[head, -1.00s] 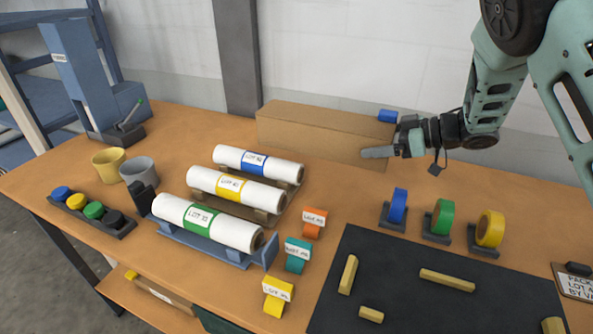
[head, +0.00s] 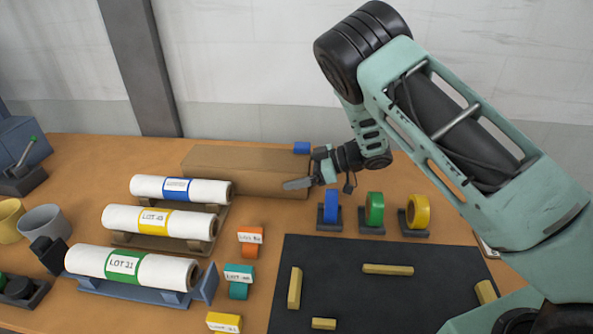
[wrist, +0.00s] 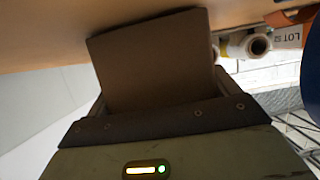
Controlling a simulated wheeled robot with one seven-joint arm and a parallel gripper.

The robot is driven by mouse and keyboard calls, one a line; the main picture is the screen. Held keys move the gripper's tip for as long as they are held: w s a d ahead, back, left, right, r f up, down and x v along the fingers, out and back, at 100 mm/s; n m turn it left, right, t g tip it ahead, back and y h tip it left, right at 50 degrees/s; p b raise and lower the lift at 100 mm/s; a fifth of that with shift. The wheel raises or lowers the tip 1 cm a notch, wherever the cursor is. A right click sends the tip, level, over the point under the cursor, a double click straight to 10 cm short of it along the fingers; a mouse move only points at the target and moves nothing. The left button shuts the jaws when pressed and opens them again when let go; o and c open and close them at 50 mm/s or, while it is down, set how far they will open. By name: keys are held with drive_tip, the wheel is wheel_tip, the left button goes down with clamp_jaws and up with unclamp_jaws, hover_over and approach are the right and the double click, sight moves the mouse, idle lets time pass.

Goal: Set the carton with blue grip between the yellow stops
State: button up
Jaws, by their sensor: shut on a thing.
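The long brown carton (head: 235,170) lies along the back of the table, with its blue grip (head: 301,147) on top at the right end. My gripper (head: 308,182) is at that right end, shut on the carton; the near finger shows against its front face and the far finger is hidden. In the wrist view the brown carton (wrist: 155,62) fills the space between my jaws. I cannot tell whether it touches the table. The yellow stops, such as the long one (head: 388,269), the left one (head: 295,288) and the short one (head: 324,323), stand on a dark mat (head: 360,300).
Tape rolls in blue (head: 331,207), green (head: 375,209) and yellow (head: 418,212) stand on holders between the carton and the mat. White labelled rolls (head: 160,221) lie on cradles at left. Small orange (head: 250,241) and teal (head: 239,281) labelled pieces stand left of the mat.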

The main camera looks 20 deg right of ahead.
drive_tip(key=shift+f, duration=0.15)
drive_tip(key=o, duration=1)
drive_tip(key=shift+o, duration=0.2)
